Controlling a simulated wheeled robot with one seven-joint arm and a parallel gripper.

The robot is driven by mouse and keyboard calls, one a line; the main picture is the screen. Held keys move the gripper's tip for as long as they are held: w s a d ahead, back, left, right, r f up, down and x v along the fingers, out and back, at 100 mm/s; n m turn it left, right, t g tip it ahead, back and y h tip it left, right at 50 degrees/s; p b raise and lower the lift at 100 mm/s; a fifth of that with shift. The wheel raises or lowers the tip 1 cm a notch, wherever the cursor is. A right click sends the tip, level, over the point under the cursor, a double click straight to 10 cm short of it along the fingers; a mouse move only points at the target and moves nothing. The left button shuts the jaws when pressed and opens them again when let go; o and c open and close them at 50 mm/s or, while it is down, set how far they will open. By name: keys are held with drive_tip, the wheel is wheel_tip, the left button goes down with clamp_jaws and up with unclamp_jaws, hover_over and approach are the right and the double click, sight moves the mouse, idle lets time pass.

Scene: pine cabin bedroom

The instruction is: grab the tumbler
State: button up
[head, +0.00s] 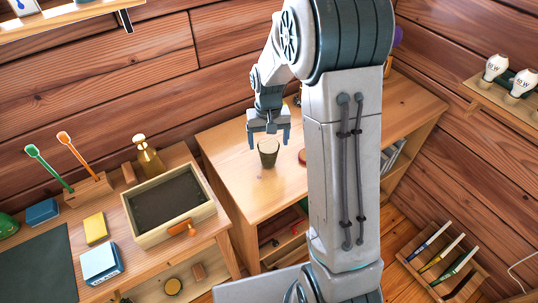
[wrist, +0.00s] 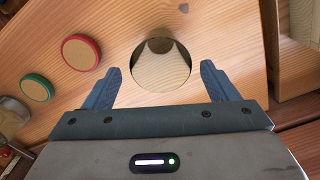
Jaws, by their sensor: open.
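The tumbler (head: 268,153) is a see-through, smoky glass that stands upright on the wooden cabinet top (head: 235,150). In the wrist view the tumbler (wrist: 160,66) shows as a round rim, seen from above, between the two blue fingers. My gripper (head: 268,137) is open and hangs just over the tumbler in the head view. In the wrist view my gripper (wrist: 160,70) has a finger on each side of the rim, with a gap on both sides. I cannot tell how far the fingertips are above the rim.
A red-rimmed disc (wrist: 80,52) and a green-rimmed disc (wrist: 37,88) lie left of the tumbler in the wrist view. A wooden tray (head: 165,240) with a dark inside stands on the desk at left. Bare wood surrounds the tumbler's near side.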

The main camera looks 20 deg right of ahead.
sight(269, 149)
drive_tip(key=f, duration=0.4)
drive_tip(key=shift+s+f, duration=0.1)
drive_tip(key=shift+s, duration=0.1)
drive_tip(key=shift+a, duration=0.1)
drive_tip(key=c, duration=1.1)
